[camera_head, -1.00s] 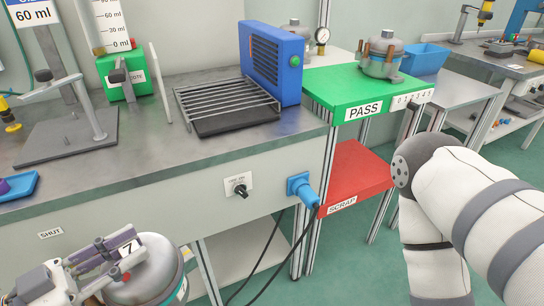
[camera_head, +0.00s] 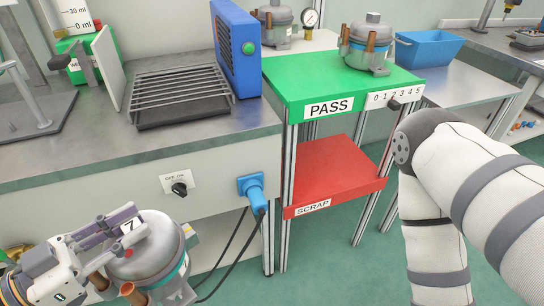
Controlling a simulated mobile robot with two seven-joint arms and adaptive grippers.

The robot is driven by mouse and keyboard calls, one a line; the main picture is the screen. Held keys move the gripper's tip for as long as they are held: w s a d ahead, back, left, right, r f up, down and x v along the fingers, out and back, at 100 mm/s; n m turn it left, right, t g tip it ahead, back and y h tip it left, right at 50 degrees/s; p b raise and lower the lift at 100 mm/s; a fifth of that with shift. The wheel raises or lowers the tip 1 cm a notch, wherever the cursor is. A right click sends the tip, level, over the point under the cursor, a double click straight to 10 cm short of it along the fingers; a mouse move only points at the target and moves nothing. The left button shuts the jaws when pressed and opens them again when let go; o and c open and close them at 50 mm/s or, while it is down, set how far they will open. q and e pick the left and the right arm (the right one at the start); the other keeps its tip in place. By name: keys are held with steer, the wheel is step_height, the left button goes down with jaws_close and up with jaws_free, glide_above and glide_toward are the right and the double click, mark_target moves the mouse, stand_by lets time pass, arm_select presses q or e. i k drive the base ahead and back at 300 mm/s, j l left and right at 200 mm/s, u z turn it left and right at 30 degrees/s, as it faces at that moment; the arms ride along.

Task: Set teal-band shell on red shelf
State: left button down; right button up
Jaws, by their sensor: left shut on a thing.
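The teal-band shell (camera_head: 150,252) is a grey metal compressor shell with copper stubs and a teal band, at the lower left. My left gripper (camera_head: 122,228), marked 7, is shut on it and holds it in front of the bench; the grip contact is partly hidden. The red shelf (camera_head: 335,172), labelled SCRAP, is below the green PASS shelf, right of the shell, and its visible top is empty. My right arm comes in at the right; its gripper is out of view.
The green PASS shelf (camera_head: 335,82) overhangs the red one and bears another shell (camera_head: 368,45). A blue plug (camera_head: 251,187) with hanging cables juts from the bench front, between the held shell and the red shelf. Metal posts (camera_head: 290,165) frame the shelves.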

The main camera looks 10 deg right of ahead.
mark_target(297, 171)
steer(key=l+u, duration=0.4)
steer(key=l, duration=2.25)
steer(key=i+l, duration=0.15)
steer(key=l, duration=0.3)
steer(key=i+j, duration=0.2)
steer(key=i, duration=0.2)
